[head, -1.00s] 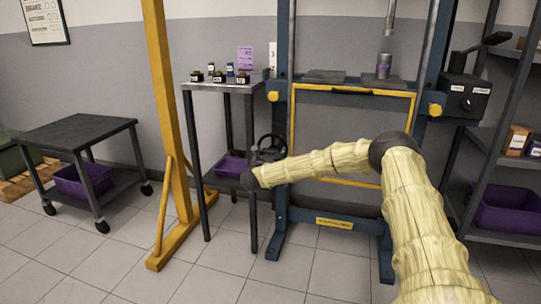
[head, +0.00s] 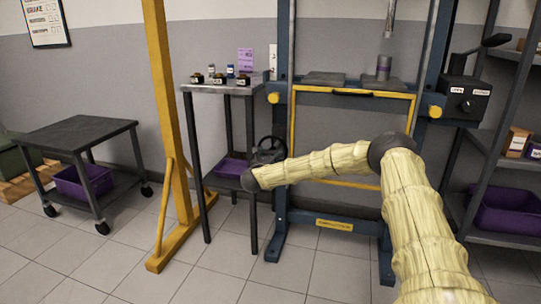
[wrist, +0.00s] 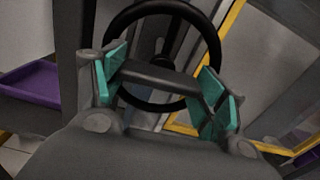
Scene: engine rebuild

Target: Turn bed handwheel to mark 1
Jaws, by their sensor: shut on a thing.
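The bed handwheel (head: 270,142) is a dark ring with spokes on the left side of the blue press frame (head: 283,190). In the wrist view the handwheel's black rim (wrist: 165,7) and hub lie just ahead of my gripper (wrist: 163,82). The teal fingers stand on either side of a dark bar-like part (wrist: 158,78) at the near side of the wheel, and the gripper is shut on it. In the head view my wrist covers the gripper and the lower part of the wheel. I cannot make out any mark numbers on the wheel.
A narrow grey stand (head: 226,88) with small jars is close to the left of the wheel. A yellow post (head: 170,120) stands further left. The yellow-edged press bed (head: 350,92) is right of the wheel. Shelves with a purple bin (head: 505,208) are at the right.

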